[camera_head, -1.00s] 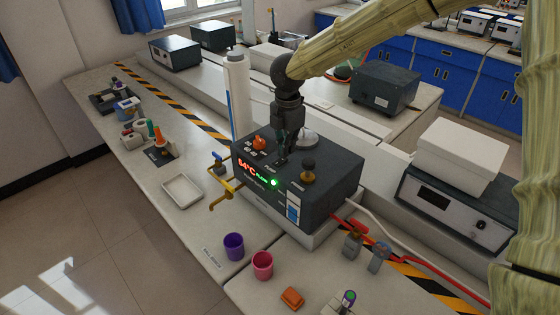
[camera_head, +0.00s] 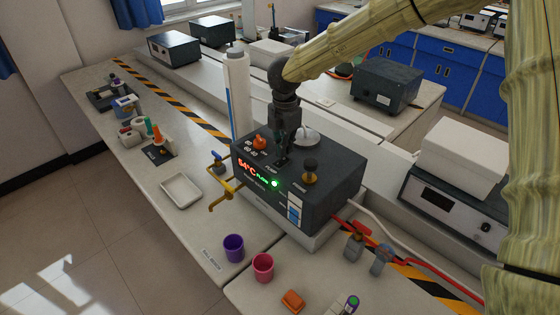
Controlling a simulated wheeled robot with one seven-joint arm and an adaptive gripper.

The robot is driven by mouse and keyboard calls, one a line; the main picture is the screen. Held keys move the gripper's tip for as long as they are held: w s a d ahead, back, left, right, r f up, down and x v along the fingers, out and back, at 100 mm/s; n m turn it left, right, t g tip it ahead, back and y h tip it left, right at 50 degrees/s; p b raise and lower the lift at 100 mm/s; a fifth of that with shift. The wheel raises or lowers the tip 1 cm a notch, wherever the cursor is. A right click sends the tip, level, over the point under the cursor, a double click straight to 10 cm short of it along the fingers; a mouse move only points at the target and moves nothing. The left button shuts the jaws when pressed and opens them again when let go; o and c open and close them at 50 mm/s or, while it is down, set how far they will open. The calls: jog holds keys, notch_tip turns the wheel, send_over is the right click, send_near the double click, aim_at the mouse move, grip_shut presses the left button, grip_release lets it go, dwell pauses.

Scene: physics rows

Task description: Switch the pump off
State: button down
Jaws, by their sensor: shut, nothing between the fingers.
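The dark pump unit (camera_head: 320,205) sits on the bench in the head view. Its front shows a red 54°C readout (camera_head: 247,168) and a lit green light (camera_head: 274,183) beside the word FLOW. On its top are an orange knob (camera_head: 260,143), a dark knob on a brass base (camera_head: 310,170) and a label that seems to read PUMP. My gripper (camera_head: 282,160) points down at the top panel by that label, between the two knobs. It is shut, with nothing held. Its fingertips hide the pump switch, and I cannot tell whether they touch it.
A white cylinder (camera_head: 237,95) stands just left of my gripper. Brass taps (camera_head: 222,195) stick out at the unit's left. Purple (camera_head: 233,247) and pink (camera_head: 262,266) cups stand in front. Red-handled and blue-handled valves (camera_head: 355,243) and hoses lie at the right.

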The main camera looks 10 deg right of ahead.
aim_at(285, 158)
jog(key=shift+s+r, duration=0.3)
jog(key=shift+s, duration=0.25)
jog(key=shift+w+f, duration=0.35)
jog(key=shift+f, duration=0.05)
jog(key=shift+s, duration=0.1)
jog(key=shift+s, duration=0.15)
jog(key=shift+f, duration=0.25)
jog(key=shift+f+b, duration=0.3)
jog(key=shift+b, duration=0.05)
jog(key=shift+r+p, duration=2.6)
jog(key=shift+r, duration=0.95)
